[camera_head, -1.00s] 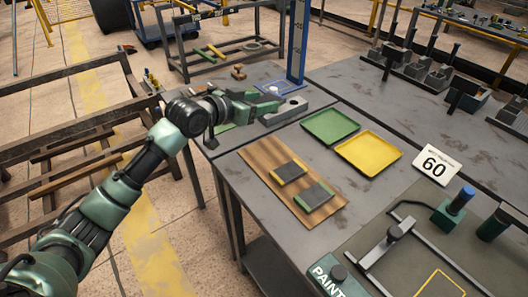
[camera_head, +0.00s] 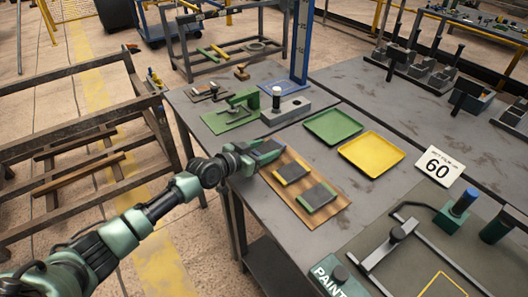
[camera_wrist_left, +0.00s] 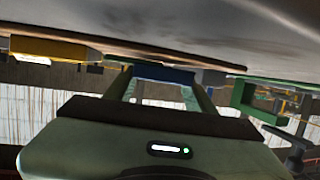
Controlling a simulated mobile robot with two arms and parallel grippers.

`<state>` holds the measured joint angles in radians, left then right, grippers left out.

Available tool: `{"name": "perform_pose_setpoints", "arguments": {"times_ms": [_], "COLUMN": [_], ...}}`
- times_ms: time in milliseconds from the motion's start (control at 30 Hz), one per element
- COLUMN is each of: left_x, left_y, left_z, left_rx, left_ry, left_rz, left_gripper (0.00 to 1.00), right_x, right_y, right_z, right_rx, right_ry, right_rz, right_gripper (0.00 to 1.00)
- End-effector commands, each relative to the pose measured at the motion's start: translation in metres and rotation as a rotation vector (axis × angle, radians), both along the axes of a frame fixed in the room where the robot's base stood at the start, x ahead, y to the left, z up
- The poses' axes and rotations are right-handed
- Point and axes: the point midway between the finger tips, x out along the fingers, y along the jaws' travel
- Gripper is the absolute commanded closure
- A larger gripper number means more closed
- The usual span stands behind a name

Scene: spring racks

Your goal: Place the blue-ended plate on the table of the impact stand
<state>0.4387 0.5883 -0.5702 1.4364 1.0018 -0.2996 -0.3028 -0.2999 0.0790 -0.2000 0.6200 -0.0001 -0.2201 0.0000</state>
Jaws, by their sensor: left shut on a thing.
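My left gripper (camera_head: 264,153) is at the far left end of a brown board (camera_head: 332,208) on the near table. It is shut on the blue-ended plate (camera_head: 268,147), mostly hidden by the fingers. In the left wrist view the plate's blue end (camera_wrist_left: 165,74) shows between the fingers (camera_wrist_left: 160,88), close to the board. Whether the plate touches the board I cannot tell. A tall blue marked post (camera_head: 300,45) stands at the table's back, with a flat blue-outlined pad (camera_head: 285,87) at its foot; this looks like the impact stand. My right gripper is not in view.
A yellow-ended plate (camera_head: 292,171) and a green-ended plate (camera_head: 317,197) lie on the board. A green fixture (camera_head: 238,105) and grey block (camera_head: 287,111) with an upright cylinder stand before the pad. Green (camera_head: 333,125) and yellow (camera_head: 371,152) trays lie right of the board.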

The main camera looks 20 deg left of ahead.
Motion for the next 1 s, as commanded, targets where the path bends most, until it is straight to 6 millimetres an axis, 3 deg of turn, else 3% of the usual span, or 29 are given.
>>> {"name": "perform_pose_setpoints", "arguments": {"times_ms": [433, 467, 500, 533, 900, 1000], "left_x": [0.002, 0.001, 0.001, 0.001, 0.0, -0.009], "left_y": [0.001, 0.001, 0.001, 0.001, 0.001, 0.006], "left_z": [-0.005, -0.008, -0.007, -0.007, -0.009, -0.007], "left_rx": [-0.001, 0.001, 0.001, 0.001, 0.0, 0.003], "left_ry": [-0.011, -0.003, -0.003, -0.003, -0.001, -0.002], "left_rz": [0.002, 0.001, 0.001, 0.001, 0.002, 0.001], "left_gripper": [1.0, 0.4, 0.29, 0.24, 0.24, 0.24], "right_x": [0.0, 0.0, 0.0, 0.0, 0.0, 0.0], "right_y": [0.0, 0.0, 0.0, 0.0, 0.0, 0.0], "right_z": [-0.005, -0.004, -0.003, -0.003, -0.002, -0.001], "right_rx": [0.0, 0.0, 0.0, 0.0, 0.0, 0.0], "right_ry": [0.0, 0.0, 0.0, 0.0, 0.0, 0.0], "right_rz": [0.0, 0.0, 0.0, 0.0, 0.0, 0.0], "right_gripper": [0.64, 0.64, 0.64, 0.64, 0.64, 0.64]}}
